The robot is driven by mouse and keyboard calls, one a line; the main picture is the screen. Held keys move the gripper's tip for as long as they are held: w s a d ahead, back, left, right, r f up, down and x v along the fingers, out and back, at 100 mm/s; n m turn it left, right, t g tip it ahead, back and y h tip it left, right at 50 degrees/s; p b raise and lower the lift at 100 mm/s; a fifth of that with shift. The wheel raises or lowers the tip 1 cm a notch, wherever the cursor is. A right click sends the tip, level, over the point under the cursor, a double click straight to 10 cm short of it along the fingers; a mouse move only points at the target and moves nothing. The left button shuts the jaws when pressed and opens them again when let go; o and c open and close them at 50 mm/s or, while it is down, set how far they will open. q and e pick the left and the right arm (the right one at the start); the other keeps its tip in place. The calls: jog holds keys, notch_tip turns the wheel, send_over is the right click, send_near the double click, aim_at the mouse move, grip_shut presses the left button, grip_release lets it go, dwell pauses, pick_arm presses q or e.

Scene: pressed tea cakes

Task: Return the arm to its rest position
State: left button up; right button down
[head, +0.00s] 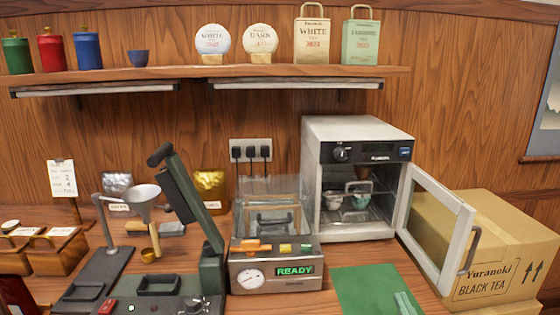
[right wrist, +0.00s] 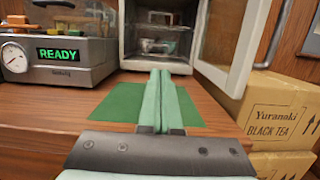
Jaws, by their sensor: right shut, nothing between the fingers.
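My right gripper (head: 406,302) shows at the bottom edge of the head view, over the front right part of a green mat (head: 362,286). In the right wrist view its two pale green fingers (right wrist: 162,85) lie together, shut with nothing between them. The fingers point over the mat (right wrist: 112,103) toward the open cabinet oven (right wrist: 182,66). The rest of my right arm is outside the head view. My left gripper is in neither view.
The oven door (head: 437,225) stands open to the right, before a cardboard box (head: 510,240). A machine reading READY (head: 275,283) stands left of the mat. A dark lever press (head: 190,200) and a funnel stand (head: 103,225) are further left. The mat is otherwise bare.

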jog(key=s+d+f+m+g+h, duration=0.3)
jog(key=s+f+m+g+h, duration=0.15)
jog(key=m, duration=0.75)
jog(key=s+d+f+m+g+h, duration=0.35)
jog(key=s+f+m, duration=0.25)
jog(key=m, duration=0.6)
jog(key=s+a+f+m+g+y, duration=0.35)
jog(key=s+a+m, duration=0.2)
jog(key=s, duration=0.25)
jog(key=s+a+f+m+g+y, duration=0.35)
jog(key=s+m+g, duration=0.2)
jog(key=s, duration=0.25)
pick_arm(q)
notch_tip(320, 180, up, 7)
jog(key=p, duration=0.6)
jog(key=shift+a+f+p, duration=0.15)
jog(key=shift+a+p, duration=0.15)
jog(key=shift+p, duration=0.05)
pick_arm(e)
jog(key=w+a+f+t+y, duration=0.2)
jog(key=w+a+f+t, duration=0.2)
jog(key=a+t, duration=0.1)
jog(key=shift+t, duration=0.6)
